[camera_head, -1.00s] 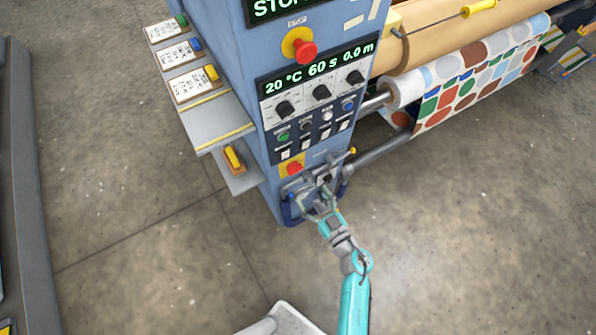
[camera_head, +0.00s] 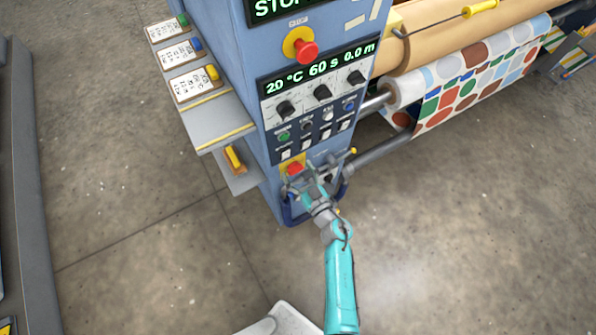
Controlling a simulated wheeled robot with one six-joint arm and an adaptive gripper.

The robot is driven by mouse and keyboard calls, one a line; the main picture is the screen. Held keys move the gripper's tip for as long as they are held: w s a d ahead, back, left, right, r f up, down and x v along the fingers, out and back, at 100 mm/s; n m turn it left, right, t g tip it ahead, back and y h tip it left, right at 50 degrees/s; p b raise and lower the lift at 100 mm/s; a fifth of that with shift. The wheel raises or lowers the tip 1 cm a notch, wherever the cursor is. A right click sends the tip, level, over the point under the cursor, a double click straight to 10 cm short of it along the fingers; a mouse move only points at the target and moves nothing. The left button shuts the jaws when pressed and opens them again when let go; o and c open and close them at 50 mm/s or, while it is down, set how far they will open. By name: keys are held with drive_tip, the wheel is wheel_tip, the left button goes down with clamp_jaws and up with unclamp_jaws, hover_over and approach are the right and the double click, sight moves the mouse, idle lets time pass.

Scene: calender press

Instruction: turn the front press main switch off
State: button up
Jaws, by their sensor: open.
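The main switch (camera_head: 295,168) is a red knob on a yellow plate, low on the front of the blue press cabinet (camera_head: 265,172). My gripper (camera_head: 300,184) is open, just below and in front of the red knob in the picture. Its fingers overlap the lower part of the yellow plate. I cannot tell whether a finger touches the knob. The knob's exact turn position is too small to read.
A red emergency button (camera_head: 305,50) on a yellow base sits higher up. Knobs and small buttons fill the panel (camera_head: 310,105). A grey shelf (camera_head: 215,125) sticks out left. Rollers with patterned fabric (camera_head: 480,85) are at right. The floor (camera_head: 450,240) is clear.

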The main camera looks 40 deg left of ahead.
drive_tip(key=c, duration=1.2)
drive_tip(key=shift+o, duration=0.2)
drive_tip(key=shift+n, duration=0.3)
drive_tip(key=n, duration=0.3)
drive_tip(key=shift+n, duration=0.3)
drive_tip(key=n, duration=0.9)
drive_tip(key=shift+s+f, duration=0.1)
drive_tip(key=shift+s, duration=0.1)
drive_tip(key=shift+f+n, duration=0.1)
drive_tip(key=shift+n, duration=2.2)
